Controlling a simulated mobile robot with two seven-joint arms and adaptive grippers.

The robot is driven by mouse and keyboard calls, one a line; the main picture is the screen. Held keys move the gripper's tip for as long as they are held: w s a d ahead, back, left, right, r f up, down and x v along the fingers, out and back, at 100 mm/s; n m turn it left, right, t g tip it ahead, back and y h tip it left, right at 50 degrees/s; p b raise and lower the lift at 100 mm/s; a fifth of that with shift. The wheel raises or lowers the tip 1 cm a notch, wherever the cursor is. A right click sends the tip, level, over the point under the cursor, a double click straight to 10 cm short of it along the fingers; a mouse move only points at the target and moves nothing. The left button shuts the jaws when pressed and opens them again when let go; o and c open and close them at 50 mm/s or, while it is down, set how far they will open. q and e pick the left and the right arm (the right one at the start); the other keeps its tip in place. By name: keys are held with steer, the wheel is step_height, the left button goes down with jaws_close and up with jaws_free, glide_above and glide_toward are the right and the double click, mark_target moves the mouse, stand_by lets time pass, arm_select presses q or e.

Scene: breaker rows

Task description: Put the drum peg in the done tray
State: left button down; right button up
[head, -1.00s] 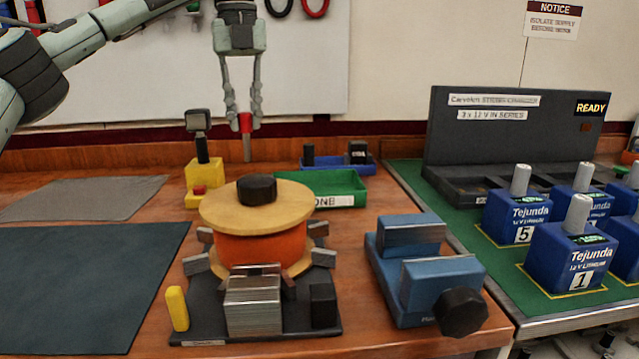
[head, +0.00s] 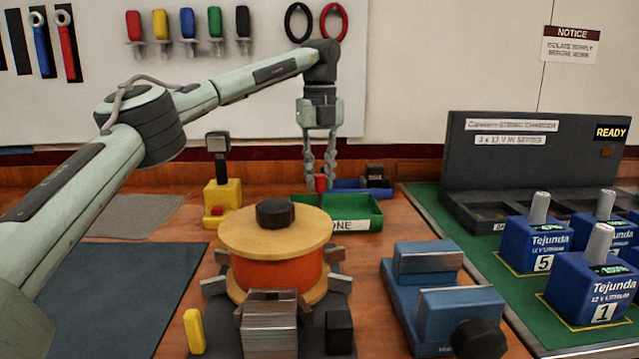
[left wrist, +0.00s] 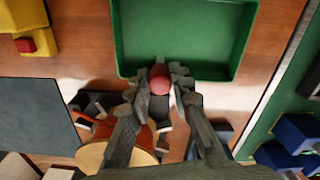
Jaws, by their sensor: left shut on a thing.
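The drum peg (head: 320,184) has a red head; in the earlier head frame its grey shaft hangs below. My left gripper (head: 320,174) is shut on the red head, with the fingers pointing down. The green done tray (head: 372,212) stands behind the drum, labelled on its front wall. In the head view the peg overlaps the tray's left part, its lower end hidden. In the left wrist view my left gripper (left wrist: 160,84) holds the red peg head (left wrist: 159,79) at the near rim of the empty-looking tray (left wrist: 185,30). My right gripper is out of view.
The orange drum with wooden flanges (head: 277,240) stands in front of the tray. A yellow block with a post (head: 223,192) is left, a blue tray (head: 347,184) behind, a blue vise (head: 425,290) right. Dark mats lie left.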

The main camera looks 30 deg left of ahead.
arm_select(q)
steer(key=shift+f, duration=0.95)
steer(key=c, duration=1.4)
jaws_free()
steer(key=shift+f, duration=0.15)
steer(key=shift+o, duration=0.2)
step_height(320, 180, up, 12)
steer(key=shift+r, duration=0.15)
